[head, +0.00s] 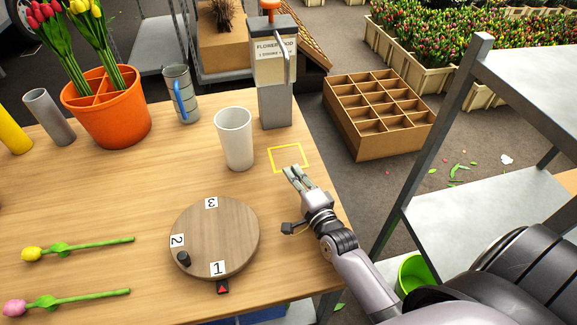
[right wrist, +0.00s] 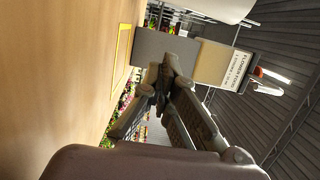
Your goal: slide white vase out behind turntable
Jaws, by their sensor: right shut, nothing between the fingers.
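The white vase (head: 234,138) stands upright on the wooden table, behind the round wooden turntable (head: 222,232) and a little to its right. The turntable carries labels 1, 2 and 3 and a small black knob. My right gripper (head: 292,174) is shut and empty, just right of the vase and apart from it, at the near edge of a yellow square outline (head: 289,158) on the table. In the right wrist view my right gripper's fingers (right wrist: 168,75) are together, with a pale rounded surface at the top edge. My left gripper is not in view.
A flower food dispenser (head: 275,80) stands behind the yellow outline. A grey jug with blue handle (head: 181,94) and an orange tulip pot (head: 108,110) are at the back left. Two tulips (head: 85,246) lie at the left. A metal shelf (head: 480,200) stands right of the table.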

